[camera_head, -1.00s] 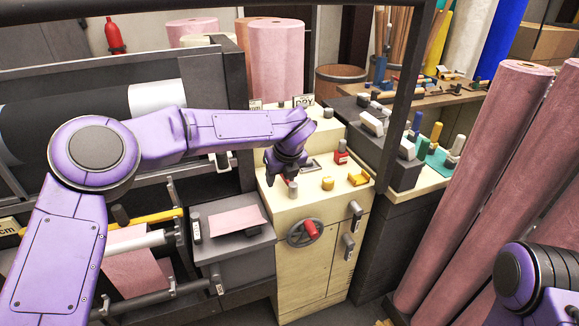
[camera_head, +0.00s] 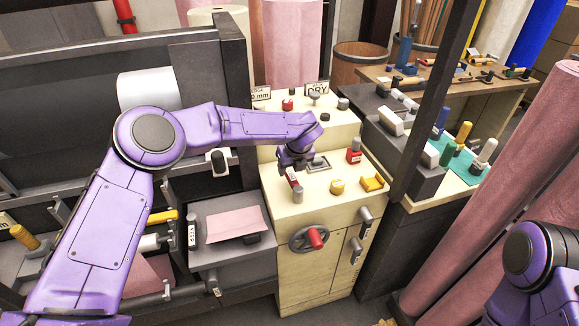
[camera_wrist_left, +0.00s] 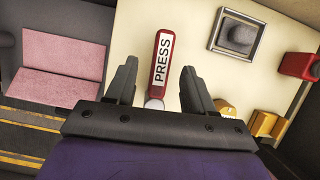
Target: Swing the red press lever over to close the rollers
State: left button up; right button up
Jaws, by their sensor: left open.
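The red press lever (camera_head: 294,184), with a white PRESS label, is on the sloped top of the cream control cabinet (camera_head: 312,212). It also shows in the left wrist view (camera_wrist_left: 162,60), with a pale round knob at its near end. My left gripper (camera_head: 291,168) is just over the lever, its fingers partly hidden by the wrist. In the wrist view the fingers (camera_wrist_left: 160,68) are apart, with the lever showing in the gap between them. I cannot tell whether they touch it. My right gripper is out of view; only my right arm shows.
A red block-like control (camera_head: 354,151), a yellow knob (camera_head: 337,187) and a yellow bracket (camera_head: 372,183) sit right of the lever. A handwheel (camera_head: 309,239) is on the cabinet front. A pink felt piece (camera_head: 235,223) lies on the grey box at left. A dark post (camera_head: 437,90) stands right.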

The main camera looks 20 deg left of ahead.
aim_at(289, 173)
pick_arm(q)
jog(key=x, duration=0.4)
jog(key=shift+w+d, duration=0.2)
jog(key=shift+w, duration=0.15)
jog(key=shift+s+a+r, duration=0.1)
jog(key=shift+s+r, duration=0.1)
jog(key=shift+s, duration=0.05)
jog(key=shift+c, duration=0.6)
grip_shut()
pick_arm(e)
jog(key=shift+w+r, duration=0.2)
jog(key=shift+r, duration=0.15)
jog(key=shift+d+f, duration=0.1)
